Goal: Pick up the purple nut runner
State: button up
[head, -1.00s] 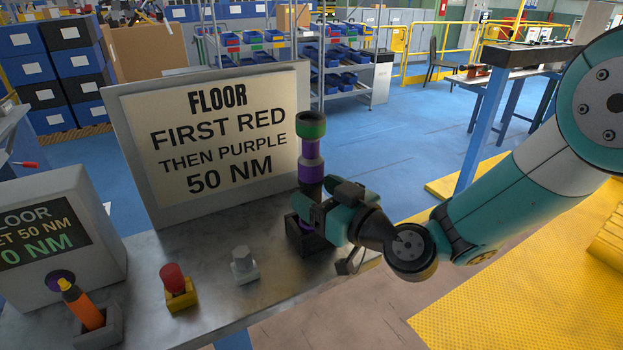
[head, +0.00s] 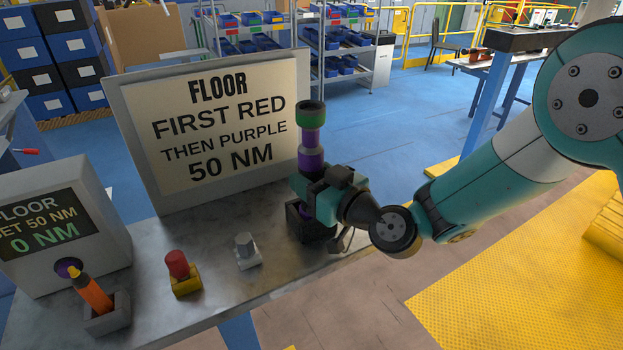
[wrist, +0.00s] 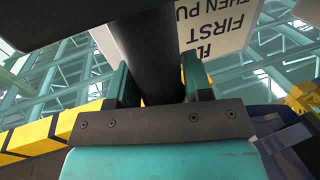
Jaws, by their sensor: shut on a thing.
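The purple nut runner (head: 311,158) is an upright tool with a green and dark top, a purple band and a dark lower body. It stands at the black holder (head: 311,229) near the right end of the grey bench. My gripper (head: 312,191) is shut on its lower body, just above the holder, coming from the right. In the wrist view the dark shaft of the nut runner (wrist: 158,55) runs between the two teal fingers of my gripper (wrist: 158,92). The tool's lower end is hidden by the gripper and holder; I cannot tell whether it is clear of the holder.
A sign (head: 220,130) reading "first red then purple 50 NM" stands behind. On the bench are a silver bolt piece (head: 246,247), a red-topped piece in a yellow base (head: 178,266), an orange tool (head: 95,295) in a grey holder and a display box (head: 50,230).

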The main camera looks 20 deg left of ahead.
notch_tip(320, 180, up, 20)
jog(key=b, duration=0.2)
send_over(310, 114)
jog(key=w, duration=0.2)
jog(key=shift+a+r, duration=0.15)
jog(key=shift+a, duration=0.15)
